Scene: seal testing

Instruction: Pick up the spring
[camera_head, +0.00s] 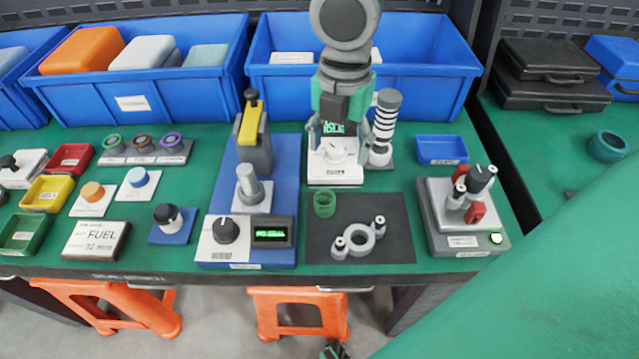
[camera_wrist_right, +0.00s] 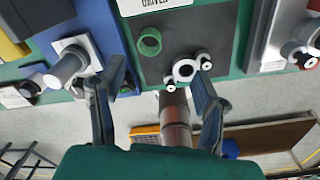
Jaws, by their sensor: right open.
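A short green hollow cylinder (camera_head: 324,204), which looks like the spring, stands on the dark mat (camera_head: 400,205) at its upper left. It also shows in the right wrist view as a green ring (camera_wrist_right: 150,42), in front of and left of centre between my fingers. My right gripper (camera_head: 339,130) hangs from the top of the head view. It is open, over a white device with a lit display, and is behind and apart from the green cylinder. Its spread fingers (camera_wrist_right: 155,78) show in the right wrist view with no spring between them.
A grey ring part with two knobs (camera_head: 359,239) lies on the mat, right of the green cylinder. A black-and-white striped column (camera_head: 385,125) stands close to my gripper's right. A blue tester (camera_head: 247,240) is left of the mat, a grey fixture (camera_head: 465,220) right. Blue bins are behind.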

